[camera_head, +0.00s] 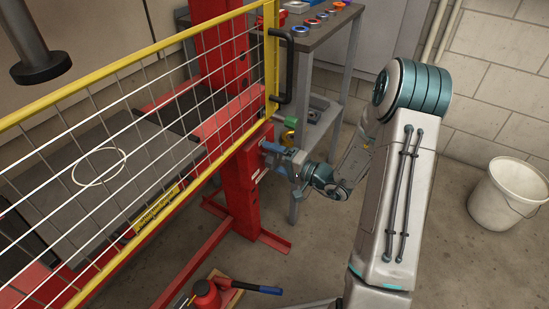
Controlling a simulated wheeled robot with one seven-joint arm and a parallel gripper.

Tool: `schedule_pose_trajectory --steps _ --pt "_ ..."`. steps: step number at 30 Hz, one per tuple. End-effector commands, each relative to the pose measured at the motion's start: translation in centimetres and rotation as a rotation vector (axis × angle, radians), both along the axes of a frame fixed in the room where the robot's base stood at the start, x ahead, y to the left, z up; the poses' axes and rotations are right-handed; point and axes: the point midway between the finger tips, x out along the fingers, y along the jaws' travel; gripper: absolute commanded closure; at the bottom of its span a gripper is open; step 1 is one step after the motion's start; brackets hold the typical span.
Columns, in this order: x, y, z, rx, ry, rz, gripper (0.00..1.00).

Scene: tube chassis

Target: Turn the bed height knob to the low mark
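My arm reaches down from the right, and my gripper (268,148) is at the right face of the red press post (241,190). Its fingers point left at the post and are too small to show whether they are open or shut. The bed height knob cannot be made out. The gripper and wrist cover that part of the post, and no low mark can be read. The grey press bed (60,160) lies behind the mesh guard, with a white ring outline over it.
The yellow-framed mesh guard (140,68) with a black handle (287,65) stands just left of my gripper. A grey cart (325,30) with coloured rings is behind. A white bucket (510,193) stands right.

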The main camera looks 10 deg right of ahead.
Motion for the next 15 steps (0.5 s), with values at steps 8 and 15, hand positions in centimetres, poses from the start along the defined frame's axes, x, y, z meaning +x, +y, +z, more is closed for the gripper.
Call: schedule_pose_trajectory --steps 8,15 --pt "-0.3 -0.4 0.2 0.001 -0.001 -0.002 0.19" --pt "-3.2 -3.7 0.6 0.0 0.002 -0.005 0.19"
